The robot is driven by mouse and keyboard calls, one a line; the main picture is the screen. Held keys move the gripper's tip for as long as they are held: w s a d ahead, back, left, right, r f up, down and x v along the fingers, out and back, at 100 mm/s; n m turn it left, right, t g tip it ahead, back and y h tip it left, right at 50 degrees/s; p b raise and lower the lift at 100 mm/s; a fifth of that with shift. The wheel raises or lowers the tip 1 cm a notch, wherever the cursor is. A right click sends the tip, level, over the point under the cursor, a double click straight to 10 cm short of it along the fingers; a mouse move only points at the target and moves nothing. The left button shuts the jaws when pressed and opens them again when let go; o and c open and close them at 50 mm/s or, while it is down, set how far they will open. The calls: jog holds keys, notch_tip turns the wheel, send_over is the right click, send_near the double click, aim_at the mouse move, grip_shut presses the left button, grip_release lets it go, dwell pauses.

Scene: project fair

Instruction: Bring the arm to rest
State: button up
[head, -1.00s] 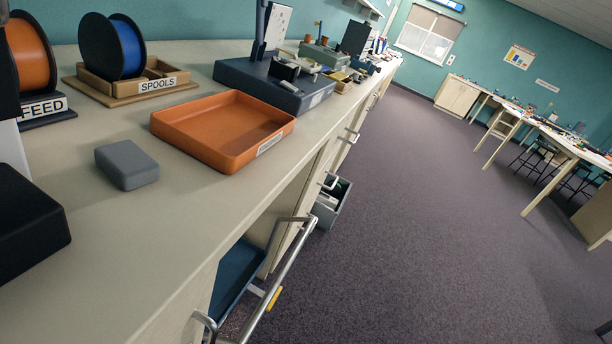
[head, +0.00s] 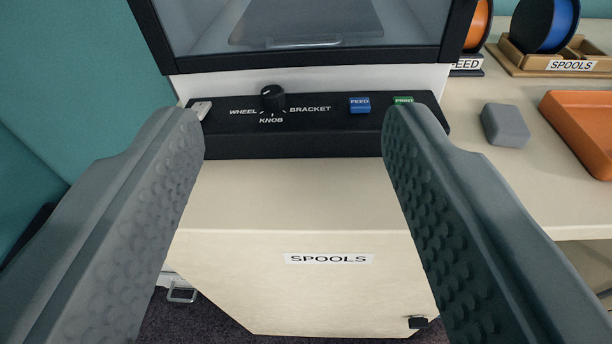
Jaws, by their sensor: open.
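My gripper (head: 296,128) is open, with its two grey dimpled fingers spread wide on either side of the head view. Nothing is between the fingers. They appear in front of a black control panel (head: 310,145) with a black knob (head: 272,97), a blue FEED button (head: 360,104) and a green PRINT button (head: 403,100). The right finger covers part of the panel's right end and the left fingertip overlaps its left end. I cannot tell the exact gap between the fingers and the panel.
The printer's dark-framed window (head: 310,50) rises behind the panel. A cabinet front (head: 310,290) labelled SPOOLS is below. On the counter to the right are a grey block (head: 505,125), an orange tray (head: 575,125), an orange spool (head: 478,22) and a blue spool (head: 547,22) on a wooden rack (head: 520,60).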

jog(key=shift+s+r, duration=0.1)
dwell(0.3)
jog(key=s+d+r+n+t+y, duration=0.1)
jog(key=s+r, duration=0.1)
jog(key=s, duration=0.4)
jog(key=s+d+r+n+t+y, duration=0.1)
jog(key=s+r, duration=0.2)
jog(key=s, duration=0.3)
jog(key=s+d+f, duration=0.1)
jog(key=s+f, duration=0.1)
jog(key=s, duration=0.6)
jog(key=s+d+f, duration=0.1)
jog(key=s+f, duration=0.1)
jog(key=s, duration=0.6)
jog(key=shift+d+g, duration=0.15)
jog(key=shift+g, duration=0.25)
jog(key=shift+w+f, duration=0.1)
